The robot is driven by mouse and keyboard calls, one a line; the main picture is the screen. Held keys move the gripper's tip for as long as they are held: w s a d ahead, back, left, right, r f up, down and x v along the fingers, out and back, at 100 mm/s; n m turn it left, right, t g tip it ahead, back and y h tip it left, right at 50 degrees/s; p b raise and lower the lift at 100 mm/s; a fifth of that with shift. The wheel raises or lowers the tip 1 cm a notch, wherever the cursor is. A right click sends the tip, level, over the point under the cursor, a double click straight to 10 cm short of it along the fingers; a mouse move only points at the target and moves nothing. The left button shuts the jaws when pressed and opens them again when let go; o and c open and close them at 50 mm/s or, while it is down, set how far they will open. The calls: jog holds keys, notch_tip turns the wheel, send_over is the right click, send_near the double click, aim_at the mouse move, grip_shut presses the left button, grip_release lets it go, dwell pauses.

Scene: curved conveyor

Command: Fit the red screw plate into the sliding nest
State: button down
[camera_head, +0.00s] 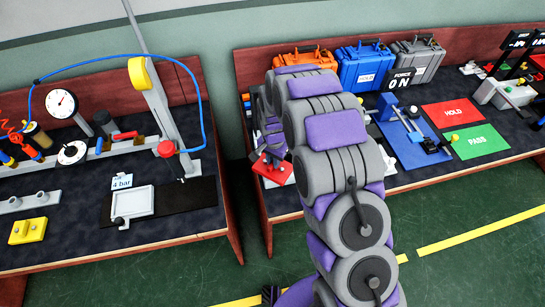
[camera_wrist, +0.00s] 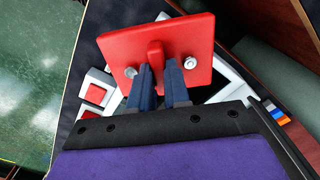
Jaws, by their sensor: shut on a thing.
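The red screw plate (camera_wrist: 190,35) is held in my gripper (camera_wrist: 158,70). My dark blue fingers are shut on the raised red tab in its middle, and a silver screw shows on each side. In the head view the red plate (camera_head: 270,171) is at the left front end of the right bench, partly hidden by my arm. A white rimmed tray (camera_head: 133,203) with a small knob lies on a black strip on the left bench; it looks like the sliding nest. The plate is well to the right of this tray.
White parts with red squares (camera_wrist: 95,93) lie beneath and beside the plate. A gap separates the two benches. The left bench has a gauge (camera_head: 61,102), a post with a blue hose (camera_head: 203,105) and a yellow block (camera_head: 27,231). Cases, including a blue one (camera_head: 364,66), line the right bench's back.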

jog(key=s+d+r+p, duration=0.1)
jog(key=s+d+p, duration=0.1)
jog(key=s, duration=1.2)
jog(key=w+d+r+n, duration=0.5)
jog(key=w+d+r, duration=0.7)
jog(key=d+r, duration=0.2)
jog(key=shift+w+d+r+n, duration=0.25)
jog(key=shift+r+n, duration=0.15)
jog(key=shift+r, duration=0.5)
jog(key=shift+a, duration=0.15)
